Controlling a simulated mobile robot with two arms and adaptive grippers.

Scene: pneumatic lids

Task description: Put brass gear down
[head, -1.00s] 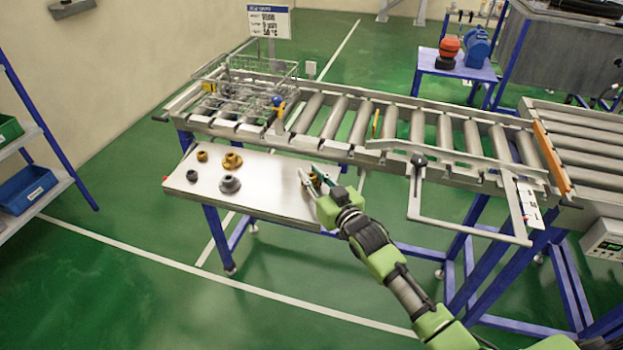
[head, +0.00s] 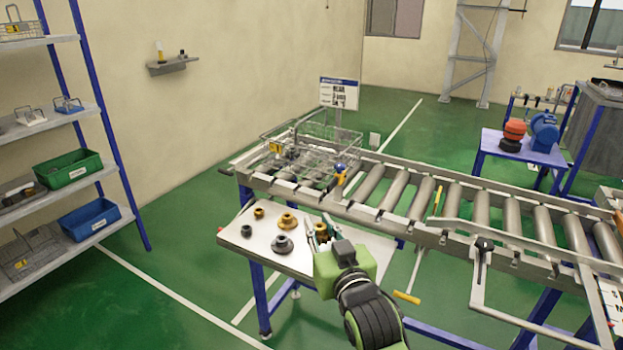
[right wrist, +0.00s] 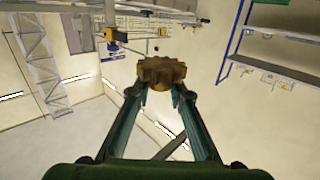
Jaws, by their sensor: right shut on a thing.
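The brass gear (right wrist: 160,72) is between the fingertips of my right gripper (right wrist: 160,92), which is shut on it. In the head view the held gear (head: 321,230) shows partly behind my right gripper (head: 317,233), over the steel side table (head: 362,255). I cannot tell its exact height above the top. Left of it stand a flanged brass gear (head: 287,220), a small brass gear (head: 259,212), a grey gear (head: 282,244) and a small dark gear (head: 246,230). My left gripper is not in view.
A roller conveyor (head: 455,237) runs behind the table, with a wire basket (head: 300,150) on its left end. A shelf rack with a green bin (head: 70,170) and a blue bin (head: 90,218) stands at left. The table's right part looks bare.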

